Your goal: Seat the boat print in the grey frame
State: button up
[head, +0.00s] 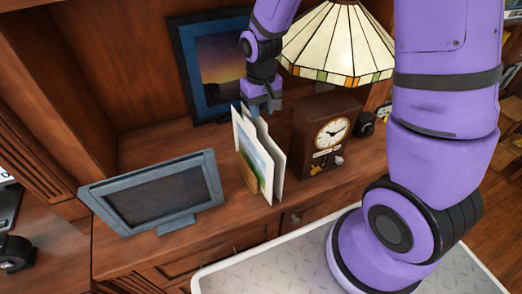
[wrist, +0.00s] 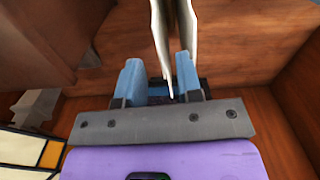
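The grey frame (head: 158,192) stands on the bookcase shelf at the left, tilted back, with a dark, empty-looking face. To its right, prints (head: 258,158) stand upright close together. The front one shows blue, green and tan; I cannot make out a boat. My gripper (head: 262,98) is above the prints, pointing down at their upper edge. In the wrist view, my gripper (wrist: 160,82) has its blue fingers apart, with a pale sheet edge (wrist: 172,50) reaching between them, nearer the right finger. I see no clear grip on it.
A dark blue frame (head: 212,65) with a sunset picture stands behind. A brown clock (head: 318,138) and a lamp with a panelled shade (head: 338,45) stand right of the prints. Bare shelf (head: 215,215) lies between the grey frame and the prints.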

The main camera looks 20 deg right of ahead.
aim_at(261, 119)
jog(key=shift+f, duration=1.9)
grip_shut()
